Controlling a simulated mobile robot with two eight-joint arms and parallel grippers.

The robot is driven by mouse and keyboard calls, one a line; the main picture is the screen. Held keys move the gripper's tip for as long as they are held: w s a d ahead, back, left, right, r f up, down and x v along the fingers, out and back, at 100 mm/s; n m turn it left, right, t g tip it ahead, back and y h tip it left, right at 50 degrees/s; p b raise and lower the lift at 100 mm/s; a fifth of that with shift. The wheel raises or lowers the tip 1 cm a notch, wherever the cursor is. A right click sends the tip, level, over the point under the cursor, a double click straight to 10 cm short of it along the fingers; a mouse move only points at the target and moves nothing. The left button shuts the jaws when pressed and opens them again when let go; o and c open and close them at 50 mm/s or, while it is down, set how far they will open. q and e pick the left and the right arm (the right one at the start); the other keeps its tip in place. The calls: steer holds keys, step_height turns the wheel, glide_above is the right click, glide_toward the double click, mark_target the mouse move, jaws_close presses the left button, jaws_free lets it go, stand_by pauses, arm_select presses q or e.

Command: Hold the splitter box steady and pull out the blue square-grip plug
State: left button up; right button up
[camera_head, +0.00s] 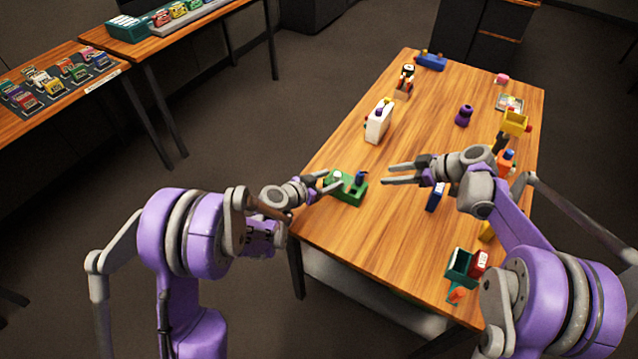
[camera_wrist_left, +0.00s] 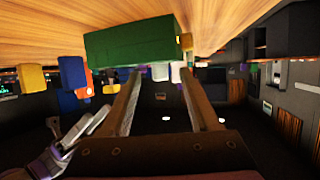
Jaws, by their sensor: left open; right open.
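The green splitter box (camera_head: 346,192) lies on the near left part of the wooden table. A dark blue plug (camera_head: 361,178) stands up from its right end, and a pale plug sits near its left end. My left gripper (camera_head: 327,181) is open at the box's left end. In the left wrist view, which is upside down, the box (camera_wrist_left: 132,42) lies just beyond the open fingers (camera_wrist_left: 162,80), with a whitish plug (camera_wrist_left: 160,72) between the tips. Whether the fingers touch the box is unclear. My right gripper (camera_head: 386,174) is open and empty, right of the blue plug.
A white box with a purple top (camera_head: 379,122) stands behind the splitter. A purple knob (camera_head: 463,115), a blue block (camera_head: 435,197) and a green bin (camera_head: 461,268) are to the right. Bare table (camera_head: 370,240) lies in front of the splitter.

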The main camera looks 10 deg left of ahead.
arm_select(q)
steer(key=shift+w+d+f, duration=0.25)
steer(key=shift+w+d, duration=0.1)
steer(key=shift+w, duration=0.15)
jaws_close()
